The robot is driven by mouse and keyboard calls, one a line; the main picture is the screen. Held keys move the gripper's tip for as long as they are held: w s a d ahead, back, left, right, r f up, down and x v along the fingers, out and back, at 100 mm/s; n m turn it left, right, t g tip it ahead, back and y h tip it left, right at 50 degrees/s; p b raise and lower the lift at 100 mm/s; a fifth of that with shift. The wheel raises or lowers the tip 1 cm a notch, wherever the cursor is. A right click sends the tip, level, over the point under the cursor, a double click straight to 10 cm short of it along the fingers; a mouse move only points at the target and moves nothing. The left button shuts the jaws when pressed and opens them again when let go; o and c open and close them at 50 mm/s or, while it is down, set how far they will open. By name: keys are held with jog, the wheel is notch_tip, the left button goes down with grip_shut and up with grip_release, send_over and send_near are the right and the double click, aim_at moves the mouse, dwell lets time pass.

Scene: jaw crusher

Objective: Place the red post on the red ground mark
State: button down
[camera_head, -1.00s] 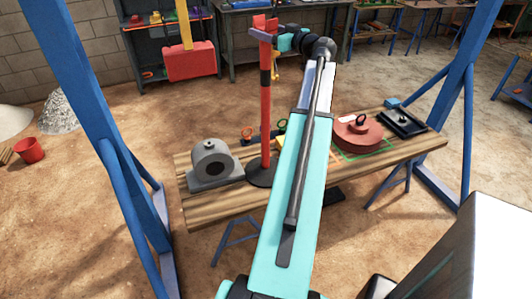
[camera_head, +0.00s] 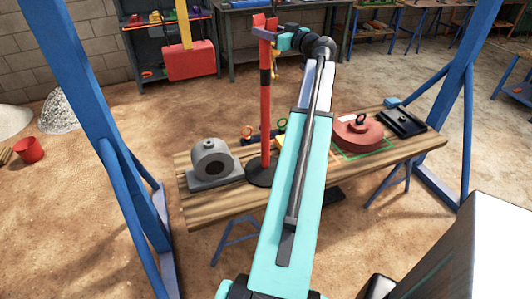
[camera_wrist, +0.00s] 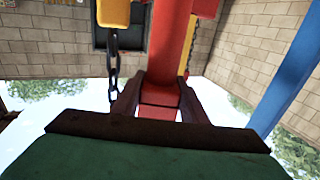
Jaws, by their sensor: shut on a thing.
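The red post (camera_head: 265,120) stands upright with a black band near its upper part and a dark round base (camera_head: 262,172). My gripper (camera_head: 263,34) is shut on the post near its top, at the end of my turquoise arm. In the wrist view the red post (camera_wrist: 171,45) rises between the fingers of my gripper (camera_wrist: 158,108). The base shows against the wooden table; I cannot tell whether it touches the table or hangs in front of or above it. No red ground mark can be made out in either view.
The wooden table (camera_head: 212,206) carries a grey bearing housing (camera_head: 212,163), a red-brown disc stack (camera_head: 357,135) and a black tray (camera_head: 402,123). Blue frame legs (camera_head: 112,140) stand at both sides. A chain (camera_wrist: 113,75) hangs close in the wrist view.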

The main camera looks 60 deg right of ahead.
jog(key=shift+r, duration=0.3)
jog(key=shift+r+b, duration=1.35)
jog(key=shift+r, duration=3.5)
